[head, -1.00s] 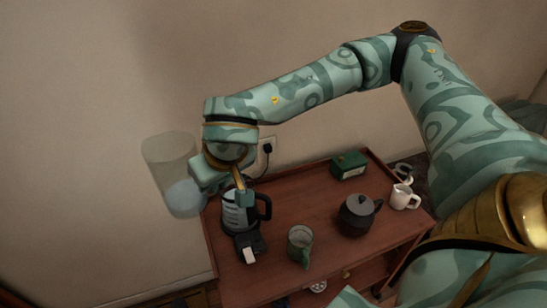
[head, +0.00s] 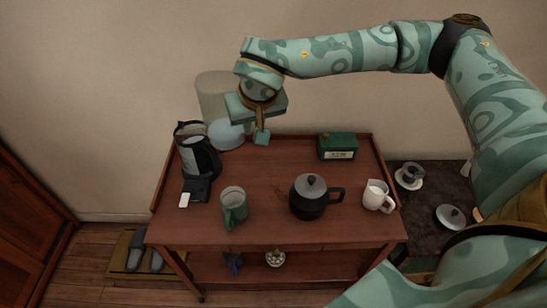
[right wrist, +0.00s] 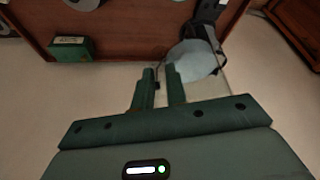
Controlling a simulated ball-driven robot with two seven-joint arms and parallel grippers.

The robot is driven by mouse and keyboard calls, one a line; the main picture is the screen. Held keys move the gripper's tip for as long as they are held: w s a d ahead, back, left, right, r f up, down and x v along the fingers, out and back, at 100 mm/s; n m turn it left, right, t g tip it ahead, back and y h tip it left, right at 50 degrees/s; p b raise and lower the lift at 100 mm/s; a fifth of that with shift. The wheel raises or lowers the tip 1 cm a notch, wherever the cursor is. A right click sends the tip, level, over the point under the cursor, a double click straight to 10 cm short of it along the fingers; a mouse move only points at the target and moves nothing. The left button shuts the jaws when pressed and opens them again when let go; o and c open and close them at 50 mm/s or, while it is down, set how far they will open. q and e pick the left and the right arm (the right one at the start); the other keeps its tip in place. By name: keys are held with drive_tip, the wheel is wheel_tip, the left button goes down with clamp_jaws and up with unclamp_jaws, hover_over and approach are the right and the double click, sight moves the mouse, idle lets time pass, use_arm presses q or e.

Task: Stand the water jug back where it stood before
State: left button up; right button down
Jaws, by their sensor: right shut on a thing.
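The water jug (head: 214,95) is a clear, tall vessel with pale bluish water (head: 227,134) low in it. In the head view it is upright behind the kettle, at the trolley's back left edge. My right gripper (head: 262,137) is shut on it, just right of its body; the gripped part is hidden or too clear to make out. In the right wrist view the fingers (right wrist: 160,88) are close together, with the jug's water (right wrist: 193,59) just beyond them to the right. I cannot tell whether its base touches the tabletop. My left gripper is not in view.
The wall is close behind. The back middle of the top is clear.

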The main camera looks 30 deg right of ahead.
drive_tip(key=w+d+f+m+h+b, duration=0.1)
drive_tip(key=w+d+f+m+b, duration=0.3)
drive_tip(key=d+f, duration=0.35)
drive_tip(key=w+d+f+m+h+b, duration=0.1)
drive_tip(key=w+d+f+m+b, duration=0.1)
drive_tip(key=w+d+f+b, duration=0.45)
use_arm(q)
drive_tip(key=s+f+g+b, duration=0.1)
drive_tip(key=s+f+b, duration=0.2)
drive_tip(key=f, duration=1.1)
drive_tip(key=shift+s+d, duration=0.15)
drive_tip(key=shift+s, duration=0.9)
use_arm(e)
wheel_tip(320, 180, down, 12)
drive_tip(key=s, duration=0.2)
drive_tip(key=shift+s+a+r+g, duration=0.25)
drive_tip(key=shift+s+a+g, duration=0.05)
drive_tip(key=shift+a+g, duration=0.1)
drive_tip(key=shift+f, duration=0.15)
drive_tip(key=c, duration=1.4)
unclamp_jaws()
drive_tip(key=shift+s, duration=0.1)
